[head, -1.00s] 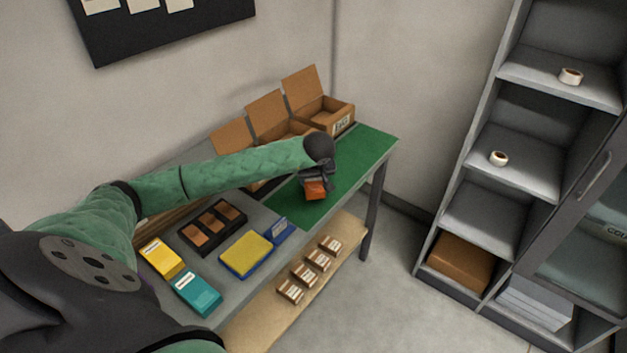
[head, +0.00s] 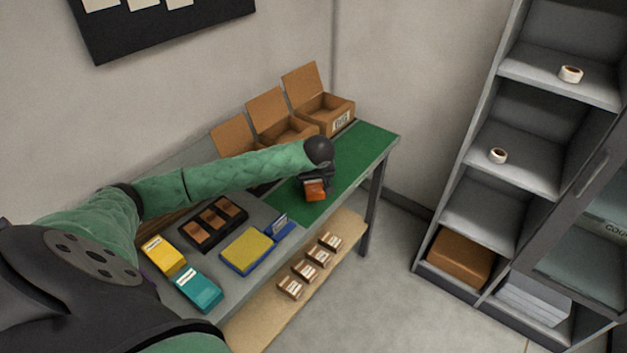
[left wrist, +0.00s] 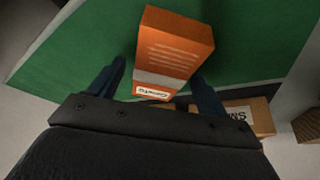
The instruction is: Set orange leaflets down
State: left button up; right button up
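The orange leaflets (head: 316,191) are a small block on the green mat (head: 352,160), at the right part of the table. In the left wrist view the leaflets (left wrist: 175,48) stand between my left fingers, with a white label band towards me. My left gripper (head: 316,180) is right at the leaflets, its fingers spread around them. In the left wrist view a strip of green shows between one finger of the left gripper (left wrist: 158,80) and the block, so it looks open. The underside of the leaflets is hidden. My right gripper is not in view.
Open cardboard boxes (head: 322,108) line the table's back edge. A black tray (head: 188,238), a yellow pack (head: 162,254), a teal pack (head: 197,288) and a blue-yellow box (head: 247,252) stand left of the mat. Small boxes sit on the lower shelf (head: 258,318). The mat's right end is clear.

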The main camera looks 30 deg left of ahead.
pick_arm(q)
jog(key=shift+r, duration=0.1)
jog(key=shift+r, duration=0.1)
jog(key=shift+s+d+r, duration=0.1)
jog(key=shift+r, duration=0.15)
jog(key=shift+s+d+r, duration=0.1)
jog(key=shift+d+r, duration=0.05)
jog(key=shift+r, duration=0.2)
jog(key=b+v, duration=0.3)
jog(key=v, duration=0.7)
jog(key=shift+r+b, duration=0.25)
jog(key=shift+b, duration=0.1)
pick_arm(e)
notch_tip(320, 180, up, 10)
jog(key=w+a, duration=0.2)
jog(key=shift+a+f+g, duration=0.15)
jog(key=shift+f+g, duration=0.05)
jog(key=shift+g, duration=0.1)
pick_arm(q)
jog(key=shift+s+d, duration=0.1)
